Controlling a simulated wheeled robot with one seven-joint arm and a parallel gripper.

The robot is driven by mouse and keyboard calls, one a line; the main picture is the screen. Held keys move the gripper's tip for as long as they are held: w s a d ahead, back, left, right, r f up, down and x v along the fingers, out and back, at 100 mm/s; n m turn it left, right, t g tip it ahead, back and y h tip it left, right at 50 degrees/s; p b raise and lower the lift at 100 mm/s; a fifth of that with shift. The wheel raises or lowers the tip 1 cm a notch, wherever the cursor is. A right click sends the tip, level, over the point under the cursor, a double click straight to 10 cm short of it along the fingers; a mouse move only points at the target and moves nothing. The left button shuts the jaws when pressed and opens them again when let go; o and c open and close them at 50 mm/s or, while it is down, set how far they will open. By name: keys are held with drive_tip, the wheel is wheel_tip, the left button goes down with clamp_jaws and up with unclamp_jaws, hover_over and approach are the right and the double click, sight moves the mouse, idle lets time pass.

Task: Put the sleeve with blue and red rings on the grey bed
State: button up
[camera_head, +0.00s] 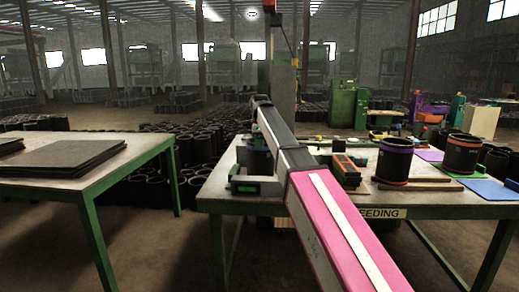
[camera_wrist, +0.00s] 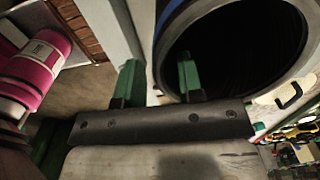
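A dark sleeve (camera_head: 257,160) with a bluish ring stands at the left of the green-legged table, partly hidden by my arm. In the wrist view a black sleeve (camera_wrist: 240,45) with a blue band and pale grey rim fills the upper right; no red ring shows there. My gripper (camera_wrist: 160,82) has its green fingers apart, one in front of the sleeve's opening and one outside its edge. Contact cannot be told. Another dark sleeve (camera_head: 394,162), with a violet-blue top ring and a reddish lower ring, stands upright farther right. I cannot surely pick out the grey bed.
A dark sleeve (camera_head: 461,154) with orange rings stands at the right, near a blue mat (camera_head: 492,190) and a purple mat (camera_head: 430,155). Small blocks (camera_head: 346,170) lie mid-table. A left table (camera_head: 60,180) bears dark sheets. Many sleeves stand on the floor behind.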

wheel_tip(320, 180, up, 10)
drive_tip(key=shift+r, duration=0.1)
